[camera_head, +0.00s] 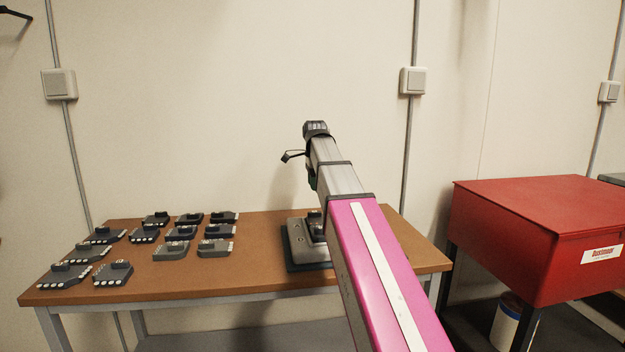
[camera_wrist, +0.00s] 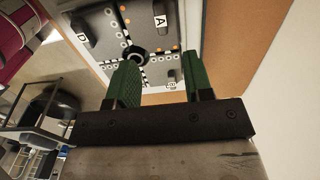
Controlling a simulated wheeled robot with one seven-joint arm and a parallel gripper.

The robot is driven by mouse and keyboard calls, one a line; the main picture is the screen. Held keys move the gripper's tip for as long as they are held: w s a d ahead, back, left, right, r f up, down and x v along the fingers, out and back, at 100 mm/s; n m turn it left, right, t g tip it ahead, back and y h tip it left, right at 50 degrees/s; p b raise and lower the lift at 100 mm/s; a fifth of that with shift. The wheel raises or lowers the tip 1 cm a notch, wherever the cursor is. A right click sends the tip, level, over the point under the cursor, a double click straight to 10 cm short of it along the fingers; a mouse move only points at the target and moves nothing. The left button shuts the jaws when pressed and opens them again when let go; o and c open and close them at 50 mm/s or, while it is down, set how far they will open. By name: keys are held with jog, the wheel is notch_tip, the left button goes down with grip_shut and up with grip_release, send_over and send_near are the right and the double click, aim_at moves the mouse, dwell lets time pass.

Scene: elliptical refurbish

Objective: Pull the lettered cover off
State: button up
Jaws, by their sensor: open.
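A grey panel (camera_wrist: 150,68) with lettered parts fills the upper middle of the wrist view. A dark block with label D (camera_wrist: 82,36) is at its left, and one with label A (camera_wrist: 160,20) at its top. A label B (camera_wrist: 171,85) shows low between the fingers; its part is small and unclear. A round black hub (camera_wrist: 134,53) sits between them. In the head view the grey device (camera_head: 298,243) is partly hidden behind my arm.
The wooden table (camera_head: 200,275) holds several dark modules (camera_head: 178,232) on its left half. A red cabinet (camera_head: 505,240) stands to the right. A wall is behind the table. Bare tabletop lies between modules and device.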

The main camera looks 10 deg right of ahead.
aim_at(321, 219)
notch_tip(321, 219, down, 11)
jog(key=shift+r, duration=0.15)
dwell(0.4)
grip_shut()
dwell(0.6)
